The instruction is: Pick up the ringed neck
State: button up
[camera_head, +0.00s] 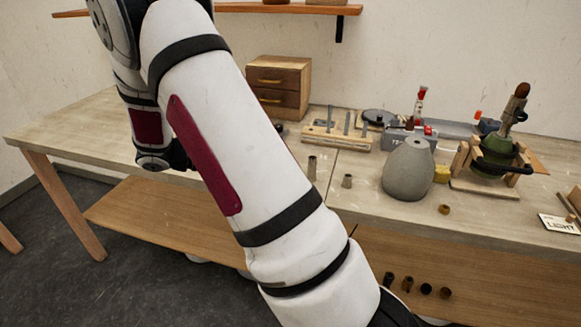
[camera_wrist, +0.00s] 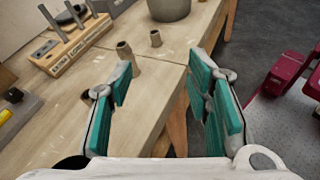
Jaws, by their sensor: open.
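The rings are too small to tell surely. My gripper (camera_wrist: 160,78) is open and empty, its teal-padded fingers apart near the bench's front edge. The taller neck appears beyond the left fingertip. In the head view my arm hides most of the gripper.
A wooden peg rack (camera_head: 337,137), a grey rounded vase (camera_head: 408,170) and a clamp stand with a green body (camera_head: 492,158) stand on the bench. A drawer box (camera_head: 279,85) is at the back. Several small dark pieces (camera_head: 407,284) sit below the front edge.

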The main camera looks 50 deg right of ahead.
aim_at(312, 165)
jog(key=w+d+f+n+h, duration=0.1)
jog(key=f, duration=0.1)
jog(key=w+d+f+n+h, duration=0.1)
jog(key=f, duration=0.1)
jog(key=w+d+f+n+g+h+b, duration=0.1)
jog(key=w+f, duration=0.1)
jog(key=shift+d+f+h, duration=0.3)
jog(key=shift+d+h, duration=0.1)
jog(key=x, duration=0.7)
jog(key=shift+s+d+p, duration=0.1)
jog(key=shift+d+p, duration=0.2)
jog(key=shift+p, duration=0.1)
jog(key=shift+f+p+x, duration=0.15)
jog(key=shift+p+x, duration=0.05)
jog(key=shift+x, duration=1.3)
jog(key=shift+f+p+x, duration=0.15)
jog(key=shift+x, duration=1.35)
grip_shut()
